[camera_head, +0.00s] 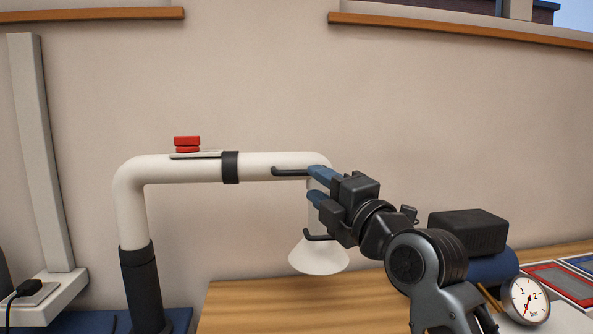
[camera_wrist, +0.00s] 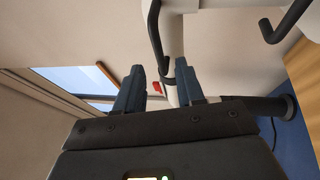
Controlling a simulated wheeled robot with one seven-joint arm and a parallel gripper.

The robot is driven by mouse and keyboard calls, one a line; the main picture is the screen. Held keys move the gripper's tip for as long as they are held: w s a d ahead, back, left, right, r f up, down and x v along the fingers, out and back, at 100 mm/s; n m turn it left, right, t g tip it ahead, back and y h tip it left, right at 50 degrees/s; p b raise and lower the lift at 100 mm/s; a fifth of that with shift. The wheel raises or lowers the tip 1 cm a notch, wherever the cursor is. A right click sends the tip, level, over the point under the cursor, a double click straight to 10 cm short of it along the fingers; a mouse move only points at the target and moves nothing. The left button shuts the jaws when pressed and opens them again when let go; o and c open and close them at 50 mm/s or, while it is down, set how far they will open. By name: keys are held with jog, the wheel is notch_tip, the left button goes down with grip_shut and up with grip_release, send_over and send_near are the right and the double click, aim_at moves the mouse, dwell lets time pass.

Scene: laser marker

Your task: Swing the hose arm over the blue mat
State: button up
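The hose arm (camera_head: 190,168) is a white pipe with a black collar, rising from a black sleeve and running right to a bend. A white cone nozzle (camera_head: 318,258) hangs below that bend.
A red knob (camera_head: 187,143) sits on top of the pipe. A wooden tabletop (camera_head: 260,305) lies below the nozzle. At right are a pressure gauge (camera_head: 527,299), a black box (camera_head: 467,232) and a red-bordered panel (camera_head: 563,283). A pale post (camera_head: 40,150) stands at far left.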

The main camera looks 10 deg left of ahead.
aim_at(303, 174)
jog(key=p+x, duration=0.1)
jog(key=x, duration=0.5)
jog(key=shift+w+a, duration=0.1)
jog(key=shift+w, duration=0.05)
jog(key=shift+c, duration=0.4)
grip_shut()
